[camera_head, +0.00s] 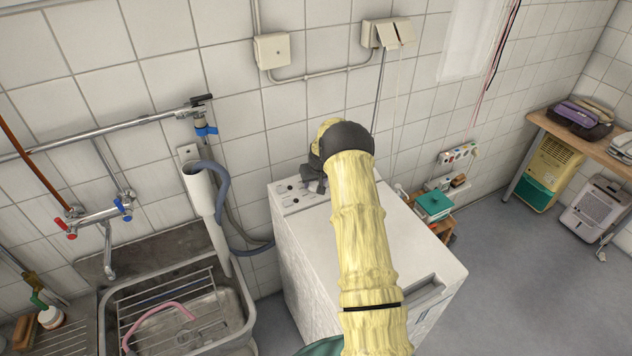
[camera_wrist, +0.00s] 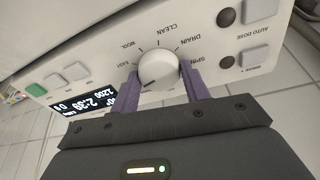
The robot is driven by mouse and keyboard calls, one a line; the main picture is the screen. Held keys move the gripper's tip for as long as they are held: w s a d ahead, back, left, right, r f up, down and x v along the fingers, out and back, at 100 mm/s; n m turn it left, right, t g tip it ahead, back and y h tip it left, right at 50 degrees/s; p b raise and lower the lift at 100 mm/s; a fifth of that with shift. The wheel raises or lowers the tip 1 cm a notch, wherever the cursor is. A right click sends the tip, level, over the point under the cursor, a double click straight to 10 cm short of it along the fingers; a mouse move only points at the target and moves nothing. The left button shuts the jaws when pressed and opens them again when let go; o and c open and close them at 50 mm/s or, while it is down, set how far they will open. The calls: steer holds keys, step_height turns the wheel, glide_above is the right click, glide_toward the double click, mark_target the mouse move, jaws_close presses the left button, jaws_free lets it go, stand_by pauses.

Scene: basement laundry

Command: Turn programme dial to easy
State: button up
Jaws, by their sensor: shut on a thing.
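The white programme dial (camera_wrist: 158,68) sits on the light control panel (camera_wrist: 232,50) of the washing machine (camera_head: 400,225). My gripper (camera_wrist: 161,72) is shut on the dial, one purple finger on each side. A short dark mark shows on the dial's lower left in the wrist view. Printed labels ring the dial, upside down: one like EASY just left of it, then WOOL, CLEAN, DRAIN and SPIN. The lit display (camera_wrist: 88,103) shows 2:39 and 1200. In the head view my gripper (camera_head: 316,177) is at the panel, and my arm hides the dial.
A round knob (camera_wrist: 226,17) and push buttons (camera_wrist: 77,71) flank the dial. A steel sink (camera_head: 180,290) with a pipe and hose stands left of the machine. A tiled wall (camera_head: 300,110) rises behind. Open floor (camera_head: 510,255) lies to the right.

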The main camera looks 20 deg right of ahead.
steer(key=shift+w+r, duration=0.25)
steer(key=shift+s+d+m, duration=0.1)
steer(key=shift+d+m, duration=0.2)
steer(key=shift+a, duration=0.3)
steer(key=shift+d, duration=0.1)
stand_by(0.7)
steer(key=o, duration=1)
steer(key=shift+s+d+f, duration=0.1)
steer(key=shift+d+f, duration=0.05)
steer(key=shift+d, duration=0.1)
steer(key=shift+a+r, duration=0.3)
steer(key=shift+a, duration=0.25)
steer(key=b+v, duration=0.1)
steer(key=v, duration=0.4)
steer(key=b+v, duration=0.2)
steer(key=v, duration=0.4)
steer(key=d+b+v, duration=0.1)
steer(key=v, duration=0.4)
steer(key=shift+s+d+r, duration=0.1)
steer(key=shift+s+r, duration=0.2)
steer(key=shift+s, duration=0.05)
